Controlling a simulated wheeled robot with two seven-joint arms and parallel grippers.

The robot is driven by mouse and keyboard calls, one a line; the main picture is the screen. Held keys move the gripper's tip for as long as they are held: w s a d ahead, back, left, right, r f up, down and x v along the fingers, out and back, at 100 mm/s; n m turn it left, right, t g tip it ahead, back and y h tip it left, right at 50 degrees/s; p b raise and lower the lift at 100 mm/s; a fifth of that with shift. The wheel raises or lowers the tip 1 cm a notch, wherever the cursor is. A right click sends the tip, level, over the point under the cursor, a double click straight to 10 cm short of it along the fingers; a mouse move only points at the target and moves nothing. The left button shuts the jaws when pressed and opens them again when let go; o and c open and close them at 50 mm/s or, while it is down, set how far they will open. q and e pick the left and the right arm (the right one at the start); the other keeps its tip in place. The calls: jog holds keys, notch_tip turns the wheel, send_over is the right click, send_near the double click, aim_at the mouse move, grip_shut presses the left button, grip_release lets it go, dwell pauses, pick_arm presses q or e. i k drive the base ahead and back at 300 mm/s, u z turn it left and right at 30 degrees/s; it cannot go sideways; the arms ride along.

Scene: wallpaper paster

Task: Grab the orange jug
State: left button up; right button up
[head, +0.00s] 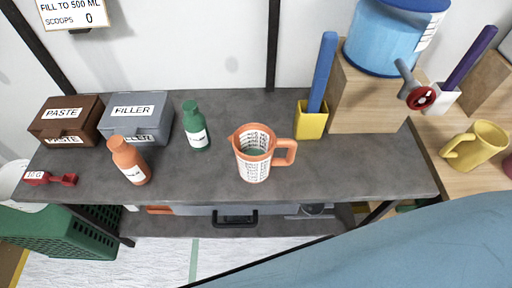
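The orange jug (254,166) stands upright on the dark grey table (310,175), right of its middle. It has an orange rim, white panels with printed markings and an orange handle pointing right. Something green shows inside through its open top. No gripper is in the head view, so I cannot see where either one is relative to the jug.
Left of the jug stand a green bottle (196,127) and an orange bottle (129,160). A grey FILLER box (135,117), a brown PASTE box (66,119) and a red scoop (50,178) are farther left. A yellow holder (311,122) stands right. The table in front is clear.

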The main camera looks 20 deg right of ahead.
aim_at(254, 144)
jog(key=u, duration=2.15)
jog(key=k, duration=1.95)
jog(key=z, duration=2.05)
jog(key=i, duration=0.45)
jog(key=u, duration=0.05)
